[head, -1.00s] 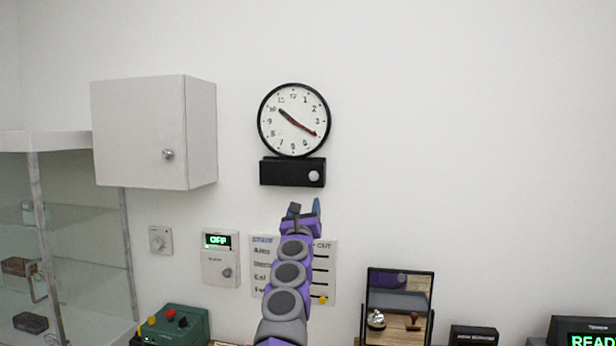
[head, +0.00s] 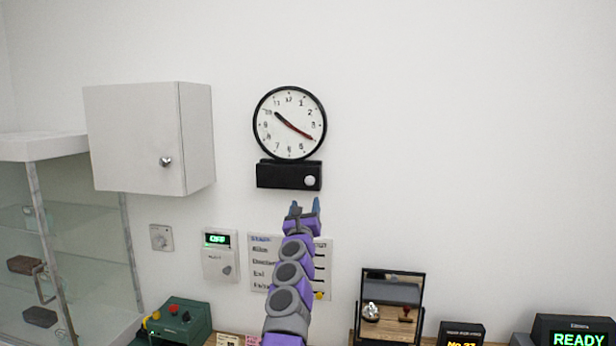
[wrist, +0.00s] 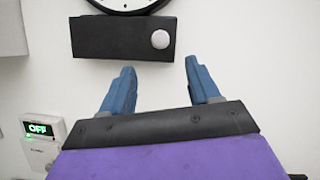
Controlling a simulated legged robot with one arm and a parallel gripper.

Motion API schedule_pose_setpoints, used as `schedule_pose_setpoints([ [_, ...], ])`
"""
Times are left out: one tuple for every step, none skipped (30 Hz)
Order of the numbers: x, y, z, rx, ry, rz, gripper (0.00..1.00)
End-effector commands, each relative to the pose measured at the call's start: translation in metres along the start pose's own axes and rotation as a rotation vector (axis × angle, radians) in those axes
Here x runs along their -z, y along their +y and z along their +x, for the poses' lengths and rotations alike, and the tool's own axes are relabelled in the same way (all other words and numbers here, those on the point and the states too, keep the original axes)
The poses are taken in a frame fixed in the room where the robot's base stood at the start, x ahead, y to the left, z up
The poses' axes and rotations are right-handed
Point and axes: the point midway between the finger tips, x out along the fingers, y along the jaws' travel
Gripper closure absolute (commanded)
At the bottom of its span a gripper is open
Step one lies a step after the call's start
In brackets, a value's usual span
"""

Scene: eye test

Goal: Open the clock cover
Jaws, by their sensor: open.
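The round clock (head: 290,123) hangs on the white wall, with a black rim, white face and red and dark hands. Just below it is a black box-like cover (head: 275,175) with a round pale knob (head: 310,181) at its right end. In the wrist view the cover (wrist: 110,38) and knob (wrist: 160,39) are at the top, with the clock's lower rim (wrist: 125,10) above. My gripper (head: 303,205) is open and empty, below the cover. In the wrist view its two blue fingers (wrist: 160,85) point up toward the cover, apart from it, with the knob between their lines.
A white wall cabinet (head: 140,138) with a knob is left of the clock. Below are a wall unit reading OFF (head: 220,255), a paper chart (head: 262,262) behind my arm, and a mirror (head: 390,306). A glass case (head: 60,270) stands at left. The wall right of the clock is bare.

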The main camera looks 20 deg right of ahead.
Motion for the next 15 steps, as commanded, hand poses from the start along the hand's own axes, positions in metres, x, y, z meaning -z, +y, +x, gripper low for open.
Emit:
schedule_pose_setpoints([
  [-0.003,0.000,0.004,-0.001,0.001,-0.005,0.39],
  [-0.003,0.000,0.004,-0.003,0.001,-0.006,0.39],
  [-0.002,0.001,0.006,-0.004,0.002,-0.006,0.39],
  [-0.002,0.001,0.007,-0.004,0.002,-0.006,0.39],
  [-0.002,0.001,0.008,-0.004,0.003,-0.006,0.39],
  [-0.004,0.000,0.010,-0.002,0.001,-0.005,0.39],
  [-0.004,0.000,0.012,-0.002,0.000,-0.005,0.39],
  [-0.005,0.001,0.014,-0.003,0.000,-0.006,0.39],
  [-0.005,0.002,0.016,-0.003,0.000,-0.008,0.39],
  [-0.005,0.002,0.017,-0.003,-0.001,-0.008,0.39],
  [-0.005,0.002,0.019,-0.003,-0.001,-0.008,0.39],
  [-0.005,0.002,0.021,-0.003,-0.001,-0.007,0.39],
  [-0.006,0.002,0.023,-0.003,-0.001,-0.006,0.39],
  [-0.006,0.001,0.024,-0.003,-0.001,-0.006,0.39],
  [-0.005,0.000,0.026,-0.002,0.000,-0.006,0.39],
])
